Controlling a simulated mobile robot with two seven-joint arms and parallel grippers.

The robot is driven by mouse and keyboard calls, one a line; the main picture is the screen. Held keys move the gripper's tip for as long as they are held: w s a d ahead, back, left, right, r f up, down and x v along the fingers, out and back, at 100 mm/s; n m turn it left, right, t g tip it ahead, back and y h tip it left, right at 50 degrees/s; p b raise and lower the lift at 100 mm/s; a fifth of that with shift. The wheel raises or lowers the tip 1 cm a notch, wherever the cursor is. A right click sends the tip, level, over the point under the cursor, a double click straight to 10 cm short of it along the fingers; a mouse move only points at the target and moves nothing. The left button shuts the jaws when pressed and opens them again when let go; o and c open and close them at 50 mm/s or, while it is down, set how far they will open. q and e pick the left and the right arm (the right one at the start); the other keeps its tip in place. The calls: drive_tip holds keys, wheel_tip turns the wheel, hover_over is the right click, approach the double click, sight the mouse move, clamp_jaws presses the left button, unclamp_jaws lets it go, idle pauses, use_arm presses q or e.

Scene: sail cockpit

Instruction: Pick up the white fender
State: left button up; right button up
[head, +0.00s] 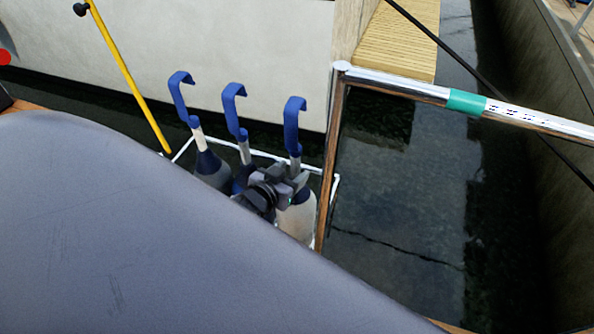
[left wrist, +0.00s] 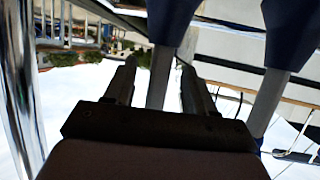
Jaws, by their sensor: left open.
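The white fender (head: 298,222) has a pale grey-white body and a blue hooked top (head: 294,125). It hangs at the right end of a row of three in a white rack, beside the rail post. My left gripper (head: 286,180) is open at its neck and hides part of its upper body. In the left wrist view my gripper (left wrist: 157,72) has one finger on each side of a grey strap (left wrist: 159,80) below a blue part (left wrist: 172,20). I cannot tell if the fingers touch it. My right gripper is not in view.
A blue fender (head: 241,181) and a grey-blue fender (head: 211,169) hang close by on the left in the white rack (head: 262,153). A metal rail (head: 400,87) with a post (head: 331,160) stands just right. A yellow pole (head: 128,75) is at left. Dark water lies beyond.

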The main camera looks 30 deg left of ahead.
use_arm(q)
drive_tip(key=x, duration=0.1)
drive_tip(key=b+x, duration=0.1)
drive_tip(key=x, duration=0.1)
drive_tip(key=shift+w+f, duration=0.2)
drive_tip(key=shift+f, duration=0.15)
drive_tip(key=shift+w+f, duration=0.1)
drive_tip(key=shift+w, duration=0.4)
clamp_jaws()
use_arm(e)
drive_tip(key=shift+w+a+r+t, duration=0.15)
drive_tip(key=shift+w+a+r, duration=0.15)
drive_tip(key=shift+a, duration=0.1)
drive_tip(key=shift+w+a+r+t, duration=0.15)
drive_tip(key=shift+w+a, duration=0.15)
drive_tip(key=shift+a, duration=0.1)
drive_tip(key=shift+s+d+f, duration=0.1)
